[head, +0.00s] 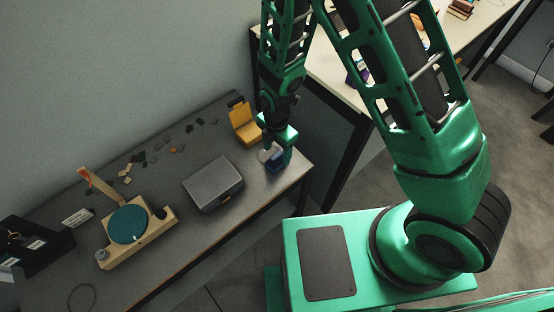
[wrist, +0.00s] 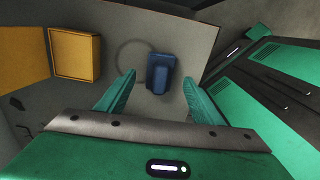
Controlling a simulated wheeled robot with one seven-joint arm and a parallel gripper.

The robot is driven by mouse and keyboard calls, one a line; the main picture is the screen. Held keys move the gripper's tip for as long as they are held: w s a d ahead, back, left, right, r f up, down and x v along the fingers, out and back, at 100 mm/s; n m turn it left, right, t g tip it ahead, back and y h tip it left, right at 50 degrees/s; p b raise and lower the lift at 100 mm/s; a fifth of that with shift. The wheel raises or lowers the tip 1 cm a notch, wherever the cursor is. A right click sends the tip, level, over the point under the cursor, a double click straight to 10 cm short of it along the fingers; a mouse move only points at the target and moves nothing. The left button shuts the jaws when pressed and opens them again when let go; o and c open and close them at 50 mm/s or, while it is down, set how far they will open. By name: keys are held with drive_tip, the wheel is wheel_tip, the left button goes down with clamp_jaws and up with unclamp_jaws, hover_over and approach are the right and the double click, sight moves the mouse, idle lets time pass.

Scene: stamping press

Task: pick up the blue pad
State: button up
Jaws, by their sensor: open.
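The blue pad (wrist: 159,74) is a small dark blue block with a raised part, lying on the grey table near its edge. It shows in the wrist view ahead of and between the two green fingers of my gripper (wrist: 158,80). Gaps show on both sides, and I see no contact. In the head view my gripper (head: 279,151) points down over the right end of the table, and the blue pad (head: 274,166) is partly hidden by the fingers. My gripper is open with nothing held.
An open yellow box (head: 243,127) stands close by at the back. A grey case (head: 212,184) lies left of the pad. Farther left are a wooden stand with a teal disc (head: 128,224), scattered dark chips and a black tray (head: 32,250). A faint ring marks the table beside the pad.

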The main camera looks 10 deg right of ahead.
sight(276, 155)
drive_tip(key=shift+f, duration=1.5)
drive_tip(key=c, duration=1.2)
drive_tip(key=shift+o, duration=0.2)
drive_tip(key=shift+r, duration=0.1)
drive_tip(key=shift+r, duration=0.45)
drive_tip(key=r, duration=0.3)
drive_tip(key=shift+a+r, duration=0.2)
drive_tip(key=shift+r, duration=0.05)
drive_tip(key=s+a+r, duration=0.6)
drive_tip(key=a, duration=0.3)
drive_tip(key=shift+s+r, duration=0.25)
drive_tip(key=shift+s, duration=0.1)
